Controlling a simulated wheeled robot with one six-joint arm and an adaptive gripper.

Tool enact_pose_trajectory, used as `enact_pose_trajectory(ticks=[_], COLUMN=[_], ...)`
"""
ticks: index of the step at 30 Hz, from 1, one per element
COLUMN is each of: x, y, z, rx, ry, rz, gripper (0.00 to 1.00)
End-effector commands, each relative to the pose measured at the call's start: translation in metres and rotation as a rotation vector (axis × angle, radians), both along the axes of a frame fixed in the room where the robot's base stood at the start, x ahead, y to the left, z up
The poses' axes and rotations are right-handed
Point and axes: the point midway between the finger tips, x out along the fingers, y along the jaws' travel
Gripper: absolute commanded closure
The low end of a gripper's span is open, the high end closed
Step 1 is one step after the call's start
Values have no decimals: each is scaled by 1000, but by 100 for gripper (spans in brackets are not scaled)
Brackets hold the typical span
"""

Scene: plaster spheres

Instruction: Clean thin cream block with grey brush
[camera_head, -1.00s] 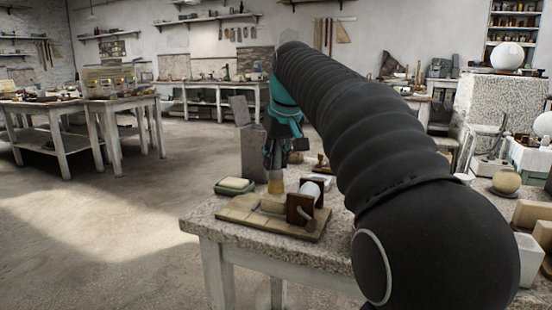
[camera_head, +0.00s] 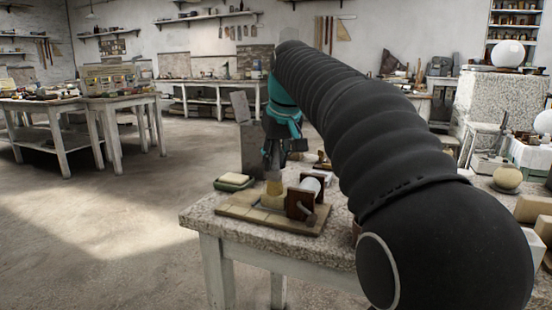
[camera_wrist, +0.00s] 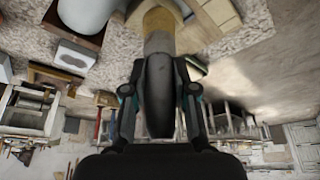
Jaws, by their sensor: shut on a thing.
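My gripper (camera_head: 272,163) is shut on the grey brush and holds it upright, bristles down, over the tiled board. The brush's grey handle (camera_wrist: 158,95) runs between the fingers in the wrist view. Its tan bristles (camera_head: 274,188) also show in the wrist view (camera_wrist: 158,35). The thin cream block (camera_head: 272,203) lies on the board under the bristles, partly covered by them. The bristles look to be at its top, but I cannot tell whether they touch it.
The tiled board (camera_head: 240,213) lies near the front left corner of the speckled table (camera_head: 205,222). A cream block on a green base (camera_head: 233,181) lies behind left.

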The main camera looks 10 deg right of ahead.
Motion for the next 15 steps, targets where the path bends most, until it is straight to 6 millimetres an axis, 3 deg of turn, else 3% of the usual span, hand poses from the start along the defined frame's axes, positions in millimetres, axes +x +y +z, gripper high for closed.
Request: enact_pose_trajectory(ticks=[15], x=[-13], y=[9], z=[-1], rx=[0], ry=[0], rz=[-1], gripper=[100])
